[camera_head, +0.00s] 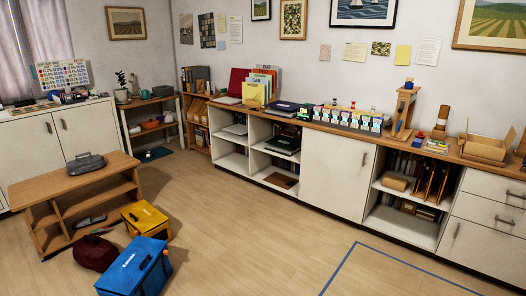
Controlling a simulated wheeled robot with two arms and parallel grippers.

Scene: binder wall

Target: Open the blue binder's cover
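I cannot clearly pick out the blue binder at this distance. A flat, dark, possibly navy binder-like item (283,107) lies on the long wooden counter (262,116), next to a second dark item at its right. Its cover appears shut. A dark green-black flat item (284,144) lies on a shelf below it. A red panel (238,83) stands upright on the counter to the left, with a pale flat item (228,100) in front. Neither of my grippers shows in the view.
A blue case (133,271), a yellow case (147,219) and a dark red bag (95,254) sit on the floor at the lower left, beside a low wooden shelf bench (52,190). Open floor (255,240) lies before the counter, with a blue line at right.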

